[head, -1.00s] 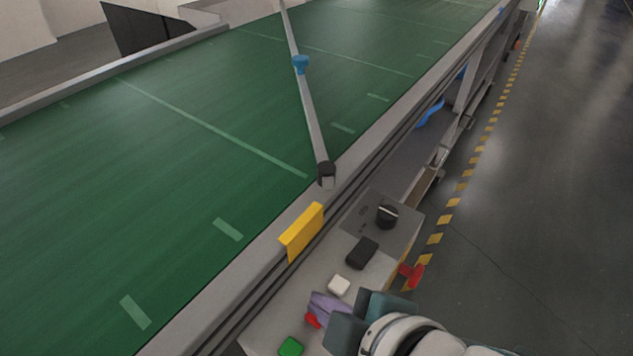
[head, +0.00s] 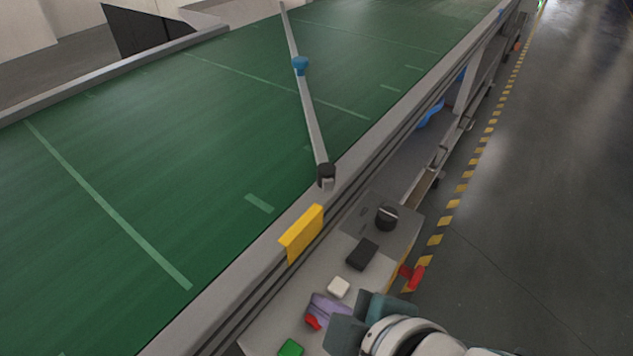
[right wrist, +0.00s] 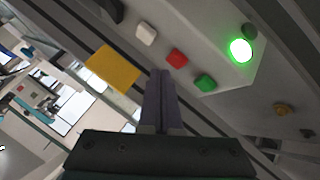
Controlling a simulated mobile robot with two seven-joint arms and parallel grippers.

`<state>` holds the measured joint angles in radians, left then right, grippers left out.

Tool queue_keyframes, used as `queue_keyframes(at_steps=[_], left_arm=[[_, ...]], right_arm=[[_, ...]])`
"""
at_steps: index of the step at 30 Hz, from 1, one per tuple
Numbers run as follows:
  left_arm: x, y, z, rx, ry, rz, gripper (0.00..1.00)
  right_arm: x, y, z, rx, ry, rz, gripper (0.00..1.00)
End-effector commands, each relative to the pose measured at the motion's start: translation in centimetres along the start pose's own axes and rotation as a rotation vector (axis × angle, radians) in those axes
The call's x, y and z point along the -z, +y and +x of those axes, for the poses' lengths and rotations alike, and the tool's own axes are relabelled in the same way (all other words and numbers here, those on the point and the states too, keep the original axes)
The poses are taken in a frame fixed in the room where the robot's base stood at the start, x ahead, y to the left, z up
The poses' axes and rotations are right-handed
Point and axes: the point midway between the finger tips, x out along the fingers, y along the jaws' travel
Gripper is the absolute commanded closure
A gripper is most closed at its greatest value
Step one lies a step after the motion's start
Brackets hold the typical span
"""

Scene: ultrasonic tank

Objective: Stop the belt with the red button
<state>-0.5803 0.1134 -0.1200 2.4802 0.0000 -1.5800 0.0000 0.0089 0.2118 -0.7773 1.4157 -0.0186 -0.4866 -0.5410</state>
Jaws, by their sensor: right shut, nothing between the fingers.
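The red button (head: 313,322) is a small block on the top of the grey control box (head: 378,270), between a white button (head: 339,288) and a green button (head: 291,348). In the right wrist view the red button (right wrist: 176,58) is unobstructed. My right gripper (head: 322,305) is shut and empty, its purple fingers right beside the red button. In the right wrist view its fingertips (right wrist: 161,74) end just left of and below the button; I cannot tell whether they touch it. The green belt (head: 150,150) is running. My left gripper is not in view.
A yellow plate (head: 302,233) stands on the belt's side rail. The box also carries a black dial (head: 386,217), a black block (head: 362,254) and a red part on its side (head: 412,276). A green lamp (right wrist: 241,50) is lit. A diverter bar (head: 308,110) crosses the belt.

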Motion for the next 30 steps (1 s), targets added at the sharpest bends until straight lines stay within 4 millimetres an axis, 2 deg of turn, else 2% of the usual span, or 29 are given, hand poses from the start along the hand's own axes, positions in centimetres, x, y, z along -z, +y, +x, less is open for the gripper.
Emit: queue_keyframes(at_steps=[30], left_arm=[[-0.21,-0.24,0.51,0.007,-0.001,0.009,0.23]], right_arm=[[-0.42,-0.43,0.60,0.000,0.000,0.000,1.00]])
